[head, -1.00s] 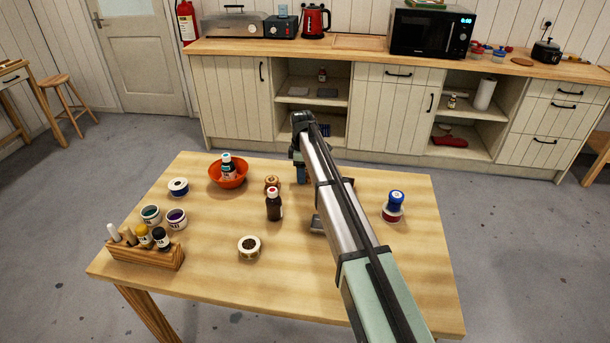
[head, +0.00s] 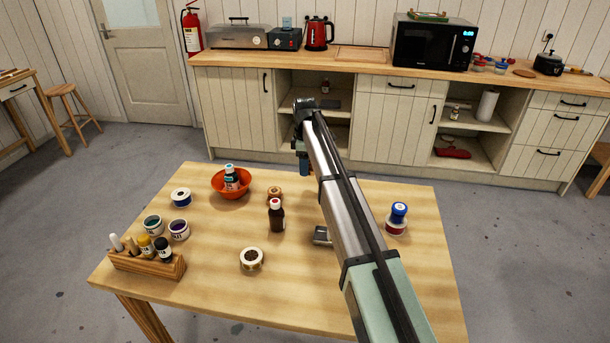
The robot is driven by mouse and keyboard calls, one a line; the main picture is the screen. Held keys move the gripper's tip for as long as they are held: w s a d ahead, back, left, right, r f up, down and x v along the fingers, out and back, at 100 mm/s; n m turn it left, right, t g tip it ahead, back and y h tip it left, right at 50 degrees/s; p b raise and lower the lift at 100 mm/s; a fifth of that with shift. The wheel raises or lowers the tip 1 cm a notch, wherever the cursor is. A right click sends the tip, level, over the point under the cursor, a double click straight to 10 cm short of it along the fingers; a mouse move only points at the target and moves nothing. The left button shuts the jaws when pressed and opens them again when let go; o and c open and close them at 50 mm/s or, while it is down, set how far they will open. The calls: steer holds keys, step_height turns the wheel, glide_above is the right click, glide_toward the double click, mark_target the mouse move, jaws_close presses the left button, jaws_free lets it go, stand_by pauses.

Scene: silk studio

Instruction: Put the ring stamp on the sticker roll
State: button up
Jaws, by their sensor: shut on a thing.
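My gripper (head: 304,158) is above the far edge of the table and partly hidden by my arm. It is shut on a small blue thing, which looks like the ring stamp (head: 304,169); its shape is hard to make out. Two white rolls lie flat on the table: one with a brown centre (head: 251,259) at the front middle, one with a blue centre (head: 181,198) at the back left. Either could be the sticker roll; I cannot tell which. Both are apart from my gripper, to its left.
An orange bowl (head: 219,187) holds a bottle. A dark bottle (head: 277,217), a small wooden item (head: 274,194), two open jars and a wooden rack (head: 146,264) stand left of my arm. A metal item (head: 322,236) and a blue-and-red stack (head: 397,219) are near it.

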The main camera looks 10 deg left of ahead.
steer(key=shift+a+r, duration=0.15)
steer(key=shift+r, duration=0.35)
steer(key=s+a+r+n, duration=0.2)
steer(key=s+a+r, duration=0.2)
steer(key=s+a, duration=0.95)
steer(key=n, duration=0.2)
glide_above(248, 256)
steer(key=shift+f, duration=5)
steer(key=shift+f, duration=0.1)
